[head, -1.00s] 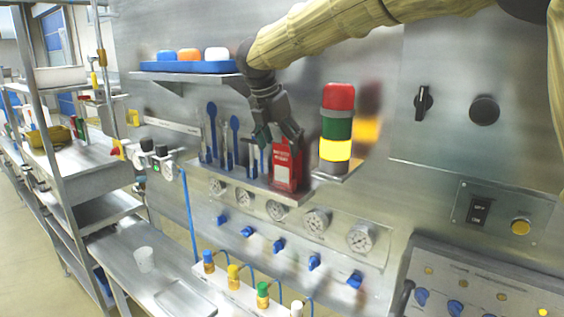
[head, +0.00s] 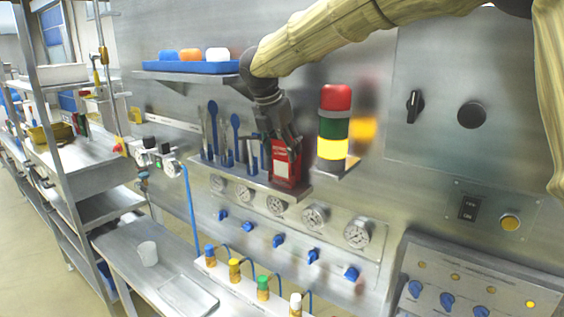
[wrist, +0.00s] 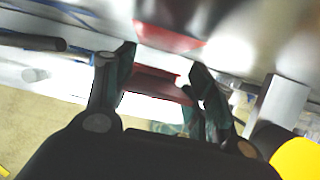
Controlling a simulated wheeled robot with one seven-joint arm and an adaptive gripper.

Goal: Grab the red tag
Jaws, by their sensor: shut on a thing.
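The red tag (head: 287,166) is an upright red piece with a small white label. It stands at the right end of the small wall shelf in the head view, at or just above the shelf surface; I cannot tell whether it touches. My gripper (head: 283,143) reaches down from above and is shut on the tag's upper part. In the wrist view the dark fingers of my gripper (wrist: 162,72) stand on either side of the red tag (wrist: 160,86), which is blurred and partly cut off by bright glare.
The shelf (head: 250,182) also holds blue-handled tools (head: 236,140) left of the tag. A red, green and yellow stack light (head: 334,125) stands close on the right. A blue tray (head: 190,66) sits on a shelf above. Gauges (head: 314,216) and blue valves line the wall below.

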